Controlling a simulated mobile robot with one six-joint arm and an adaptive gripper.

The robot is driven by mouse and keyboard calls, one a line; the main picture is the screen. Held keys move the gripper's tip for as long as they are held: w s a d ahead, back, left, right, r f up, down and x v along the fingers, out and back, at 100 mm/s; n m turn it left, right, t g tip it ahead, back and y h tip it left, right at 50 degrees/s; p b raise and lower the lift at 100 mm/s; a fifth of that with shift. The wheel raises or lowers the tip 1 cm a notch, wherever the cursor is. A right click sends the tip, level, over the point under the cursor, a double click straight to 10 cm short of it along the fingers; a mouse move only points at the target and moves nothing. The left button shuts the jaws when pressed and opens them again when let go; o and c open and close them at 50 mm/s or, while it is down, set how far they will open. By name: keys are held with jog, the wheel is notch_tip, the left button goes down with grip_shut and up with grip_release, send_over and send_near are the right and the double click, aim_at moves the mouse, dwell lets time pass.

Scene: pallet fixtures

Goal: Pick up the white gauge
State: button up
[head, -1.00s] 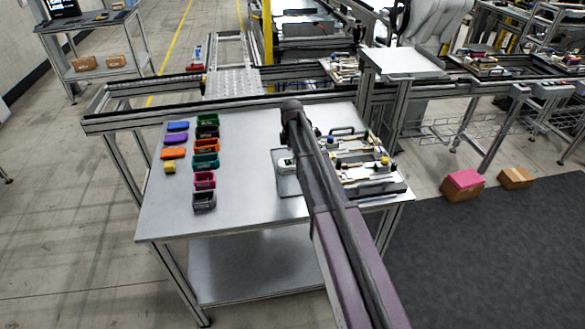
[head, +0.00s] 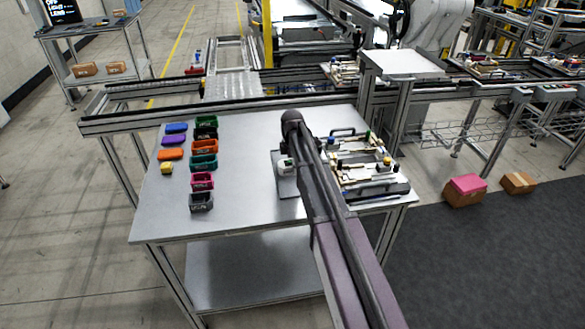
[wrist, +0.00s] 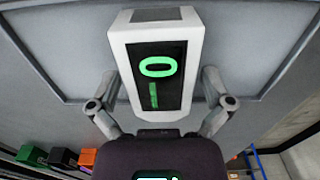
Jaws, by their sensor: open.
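The white gauge (wrist: 117,48) is a white box with a dark face and green lit marks. It fills the upper middle of the wrist view. My gripper (wrist: 158,84) is open, with one finger on each side of the gauge's lower part. I cannot tell whether either finger touches it. In the head view the gauge (head: 285,167) sits on a grey tray (head: 286,189) on the table, just left of my arm. My arm hides the gripper's fingers in that view.
Several coloured bins (head: 203,161) and small coloured blocks (head: 171,153) stand on the left of the metal table (head: 246,205). A fixture pallet (head: 372,188) with several parts lies right of my arm. The table between the bins and the tray is clear.

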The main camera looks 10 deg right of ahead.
jog(key=c, duration=1.1)
jog(key=shift+r, duration=0.15)
jog(key=shift+c, duration=0.2)
notch_tip(320, 180, up, 3)
jog(key=p, duration=0.3)
jog(key=s, duration=0.5)
jog(key=s+a+r+p, duration=0.1)
jog(key=s, duration=0.4)
jog(key=s+p, duration=0.1)
jog(key=s, duration=0.4)
jog(key=shift+s+a+r, duration=0.25)
jog(key=shift+s+r, duration=0.1)
jog(key=shift+s, duration=0.15)
jog(key=shift+a, duration=0.2)
